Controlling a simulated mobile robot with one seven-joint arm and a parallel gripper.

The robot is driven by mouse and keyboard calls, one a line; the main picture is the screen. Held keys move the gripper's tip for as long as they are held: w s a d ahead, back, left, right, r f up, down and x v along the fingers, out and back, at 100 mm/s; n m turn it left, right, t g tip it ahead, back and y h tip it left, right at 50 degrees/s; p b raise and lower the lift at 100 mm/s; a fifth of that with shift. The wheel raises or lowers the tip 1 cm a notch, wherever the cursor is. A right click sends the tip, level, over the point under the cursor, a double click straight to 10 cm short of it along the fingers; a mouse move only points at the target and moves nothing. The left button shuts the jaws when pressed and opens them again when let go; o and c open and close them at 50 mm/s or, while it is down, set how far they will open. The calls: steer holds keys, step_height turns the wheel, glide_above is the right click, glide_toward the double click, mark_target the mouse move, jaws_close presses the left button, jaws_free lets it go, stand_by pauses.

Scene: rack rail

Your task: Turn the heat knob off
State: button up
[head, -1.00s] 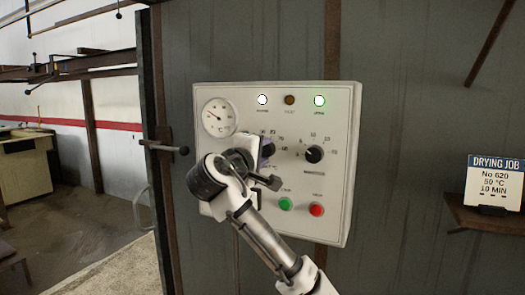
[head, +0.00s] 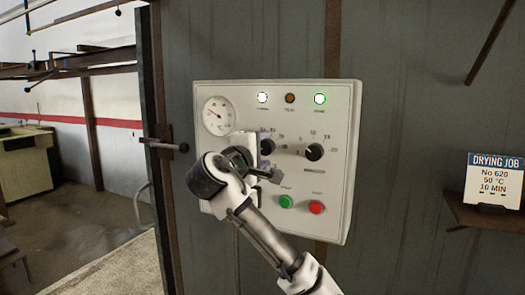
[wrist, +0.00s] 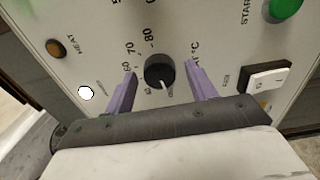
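The heat knob (wrist: 159,72) is black and round with a white pointer line, on a temperature scale in °C. In the wrist view its line points down toward my gripper's palm. It also shows partly past my gripper in the head view (head: 267,146). My gripper (wrist: 160,80) is open, with a purple finger on each side of the knob and a visible gap on both sides. I cannot tell how deep the fingertips reach over it. My wrist covers the panel's lower left in the head view.
The white control panel (head: 345,190) also carries a dial gauge (head: 218,116), a second black knob (head: 314,152), a green button (head: 286,202) and a red button (head: 316,208). White and green lamps are lit; the amber lamp (head: 290,98) looks dark. A job card (head: 494,180) stands right.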

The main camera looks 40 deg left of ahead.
steer(key=b+v, duration=0.5)
steer(key=v, duration=0.9)
steer(key=shift+w, duration=0.1)
stand_by(0.4)
